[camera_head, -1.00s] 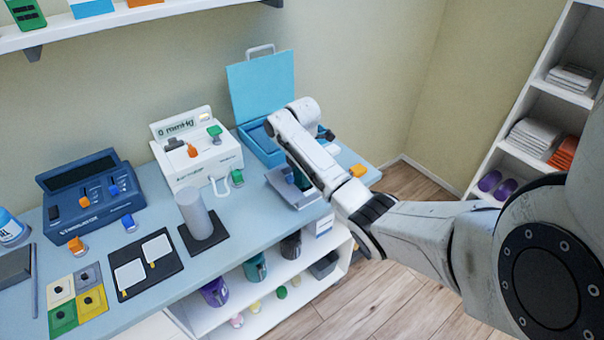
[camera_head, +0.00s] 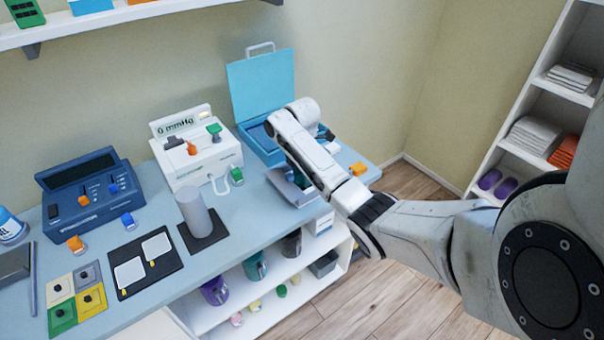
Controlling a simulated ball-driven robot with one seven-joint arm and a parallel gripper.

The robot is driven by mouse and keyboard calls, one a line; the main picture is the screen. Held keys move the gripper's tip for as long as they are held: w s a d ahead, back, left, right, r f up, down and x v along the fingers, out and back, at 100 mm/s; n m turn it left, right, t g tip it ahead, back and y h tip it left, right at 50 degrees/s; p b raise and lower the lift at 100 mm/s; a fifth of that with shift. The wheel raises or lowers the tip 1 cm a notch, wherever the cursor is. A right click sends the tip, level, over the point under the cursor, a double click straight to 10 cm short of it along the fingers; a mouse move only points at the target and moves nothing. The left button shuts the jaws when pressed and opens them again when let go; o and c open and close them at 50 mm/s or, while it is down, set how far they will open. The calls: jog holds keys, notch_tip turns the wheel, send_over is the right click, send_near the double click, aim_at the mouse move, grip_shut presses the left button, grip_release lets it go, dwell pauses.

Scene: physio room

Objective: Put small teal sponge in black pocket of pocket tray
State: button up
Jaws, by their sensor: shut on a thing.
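A grey tray (camera_head: 284,185), which looks like the pocket tray, sits at the right part of the counter, in front of the open blue case. My arm covers much of it, and I cannot make out its black pocket. My gripper (camera_head: 302,178) points down at this tray, mostly hidden behind my arm. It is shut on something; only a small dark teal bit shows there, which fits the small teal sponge. I cannot tell whether it is above the tray or touching it.
The blue case (camera_head: 262,138) with its raised lid stands behind my gripper. A white gauge device (camera_head: 197,155) is left of it, and a grey cylinder (camera_head: 196,214) stands on a dark base. An orange block (camera_head: 357,170) lies near the counter's right end.

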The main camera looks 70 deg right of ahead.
dwell(0.3)
jog(key=o, duration=1.5)
jog(key=shift+r, duration=0.1)
jog(key=shift+r+p, duration=2.4)
jog(key=shift+p, duration=0.1)
jog(key=shift+r, duration=1.05)
